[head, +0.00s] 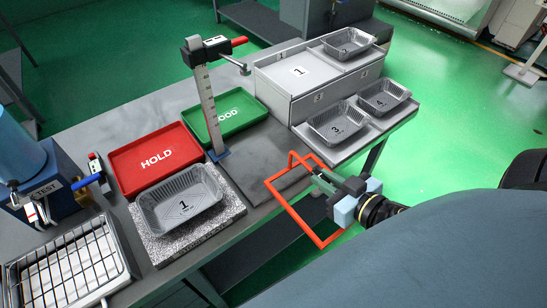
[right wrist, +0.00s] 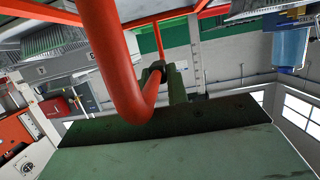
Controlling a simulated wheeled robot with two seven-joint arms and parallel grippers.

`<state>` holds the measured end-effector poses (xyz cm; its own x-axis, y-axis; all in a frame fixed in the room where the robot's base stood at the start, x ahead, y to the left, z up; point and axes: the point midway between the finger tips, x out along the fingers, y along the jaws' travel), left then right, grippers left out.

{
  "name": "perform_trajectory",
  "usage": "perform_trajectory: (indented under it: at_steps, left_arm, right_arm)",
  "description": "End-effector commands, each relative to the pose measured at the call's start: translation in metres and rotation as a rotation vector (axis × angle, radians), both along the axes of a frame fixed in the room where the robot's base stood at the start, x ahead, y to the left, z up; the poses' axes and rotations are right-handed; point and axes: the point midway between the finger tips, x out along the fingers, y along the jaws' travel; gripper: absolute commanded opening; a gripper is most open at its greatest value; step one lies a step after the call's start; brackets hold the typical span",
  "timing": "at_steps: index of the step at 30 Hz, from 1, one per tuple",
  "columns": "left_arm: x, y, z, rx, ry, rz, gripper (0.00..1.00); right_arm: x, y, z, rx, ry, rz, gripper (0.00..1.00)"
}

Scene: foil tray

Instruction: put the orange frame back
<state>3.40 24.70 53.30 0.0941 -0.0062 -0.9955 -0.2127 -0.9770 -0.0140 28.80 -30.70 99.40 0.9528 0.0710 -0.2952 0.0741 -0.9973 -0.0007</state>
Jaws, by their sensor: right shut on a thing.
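The orange frame (head: 293,215) is an open rectangle of thin bar, held tilted at the table's front right edge. My right gripper (head: 317,174) is shut on one of its bars. In the right wrist view the orange frame (right wrist: 112,50) fills the upper middle as a thick bent bar, and the gripper's fingertips (right wrist: 160,75) close around it. The frame seems to be held clear of the table, partly over the edge. My left gripper is not in view.
A foil tray (head: 150,213) marked 1 sits on a granite slab (head: 228,212). Behind are a red HOLD tray (head: 122,156), a green tray (head: 262,109) and an upright height gauge (head: 204,105). Several foil trays stand on the grey stand (head: 272,78) at the right. A wire rack (head: 122,262) is front left.

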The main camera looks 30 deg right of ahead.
Motion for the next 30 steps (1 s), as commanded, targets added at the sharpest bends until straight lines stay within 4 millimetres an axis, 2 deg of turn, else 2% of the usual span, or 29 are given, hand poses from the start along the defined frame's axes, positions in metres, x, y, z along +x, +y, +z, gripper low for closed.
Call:
perform_trajectory:
  at_steps: [5,30]
  left_arm:
    - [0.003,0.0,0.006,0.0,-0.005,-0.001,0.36]
    - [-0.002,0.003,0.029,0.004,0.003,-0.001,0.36]
  right_arm:
    - [0.018,0.001,0.002,-0.001,-0.007,0.01,0.0]
    - [0.161,0.012,0.002,-0.002,-0.005,0.004,0.0]
